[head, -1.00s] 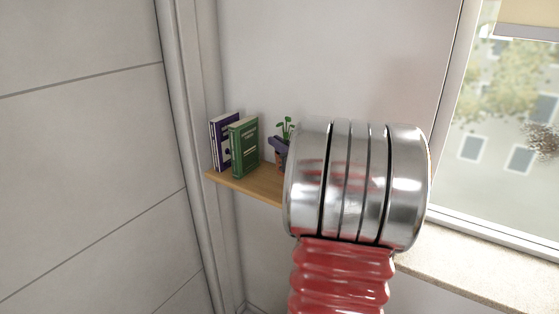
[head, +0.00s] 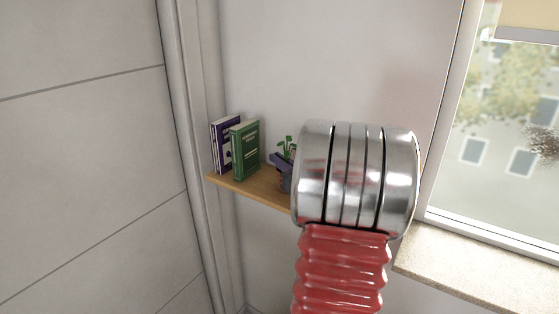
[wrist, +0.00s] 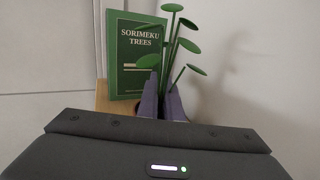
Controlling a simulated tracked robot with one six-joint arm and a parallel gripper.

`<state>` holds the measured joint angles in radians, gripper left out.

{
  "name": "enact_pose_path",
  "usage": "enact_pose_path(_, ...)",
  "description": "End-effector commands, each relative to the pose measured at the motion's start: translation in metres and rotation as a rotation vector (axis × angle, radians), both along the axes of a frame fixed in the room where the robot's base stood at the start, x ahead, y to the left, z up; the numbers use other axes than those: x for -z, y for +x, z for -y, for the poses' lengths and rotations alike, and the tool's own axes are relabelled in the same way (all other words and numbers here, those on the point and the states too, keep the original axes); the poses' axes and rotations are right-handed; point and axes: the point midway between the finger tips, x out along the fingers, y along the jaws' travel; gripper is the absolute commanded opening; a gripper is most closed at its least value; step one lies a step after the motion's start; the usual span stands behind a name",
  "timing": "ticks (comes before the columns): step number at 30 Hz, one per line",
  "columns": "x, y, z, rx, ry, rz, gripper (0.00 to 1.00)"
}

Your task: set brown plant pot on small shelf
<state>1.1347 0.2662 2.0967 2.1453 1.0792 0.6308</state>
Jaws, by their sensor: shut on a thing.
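The plant pot (head: 286,182) shows as a small dark part left of my arm's metal wrist in the head view, with green leaves (head: 286,145) above it. My gripper (wrist: 162,103) is shut on the pot, its purple fingers on either side of the plant stem in the wrist view. The pot's body is hidden there behind the fingers and gripper housing. The small wooden shelf (head: 240,190) is beneath the pot in the head view. The pot is at or just above the board; I cannot tell whether it touches.
A green book (head: 245,150) and a purple-and-white book (head: 223,145) stand upright at the shelf's left end. Bare board shows between the books and the pot. A window (head: 505,130) and stone sill (head: 470,275) are to the right.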

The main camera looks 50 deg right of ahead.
Motion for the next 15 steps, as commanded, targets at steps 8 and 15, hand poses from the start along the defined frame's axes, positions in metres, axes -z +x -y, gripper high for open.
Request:
enact_pose_path(8, 0.0018, -0.0002, 0.0004, 0.001, 0.0, 0.0, 0.12)
enact_pose_path(15, 0.0017, -0.0004, 0.0005, 0.001, 0.0, -0.001, 0.24)
